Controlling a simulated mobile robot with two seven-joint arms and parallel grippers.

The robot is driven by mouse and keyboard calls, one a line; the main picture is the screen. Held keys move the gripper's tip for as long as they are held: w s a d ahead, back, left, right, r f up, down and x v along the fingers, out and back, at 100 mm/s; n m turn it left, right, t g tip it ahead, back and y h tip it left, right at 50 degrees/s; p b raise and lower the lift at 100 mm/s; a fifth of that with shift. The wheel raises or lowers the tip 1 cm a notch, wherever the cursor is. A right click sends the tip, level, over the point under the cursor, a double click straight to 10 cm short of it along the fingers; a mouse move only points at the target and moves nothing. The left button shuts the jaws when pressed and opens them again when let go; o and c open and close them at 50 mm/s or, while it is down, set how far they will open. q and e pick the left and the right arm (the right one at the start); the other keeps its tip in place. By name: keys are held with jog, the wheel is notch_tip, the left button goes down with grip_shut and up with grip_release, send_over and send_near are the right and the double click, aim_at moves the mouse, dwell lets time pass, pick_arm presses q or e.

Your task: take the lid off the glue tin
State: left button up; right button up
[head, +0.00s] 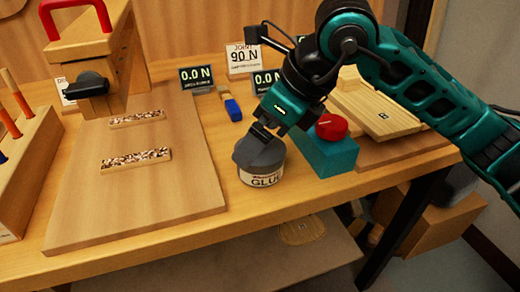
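The glue tin (264,174) stands upright near the front edge of the bench, with a white label reading GLUE. Its dark grey lid (262,154) is on top of the tin. My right gripper (262,134) reaches down from the upper right with its fingers at the top of the lid. The fingertips blend with the grey lid, so I cannot tell how far they are closed. My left gripper is not in view.
A teal block (326,158) with a red knob (331,127) stands close right of the tin. A wooden board (195,190) lies to the left, with a red-handled wooden fixture (95,50) behind. Small display signs (197,78) stand at the back.

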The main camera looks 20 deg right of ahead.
jog(key=shift+w+a+f, duration=0.1)
jog(key=shift+a+f, duration=0.05)
jog(key=shift+f, duration=0.25)
jog(key=shift+c, duration=0.2)
jog(key=c, duration=0.7)
jog(key=shift+r, duration=0.15)
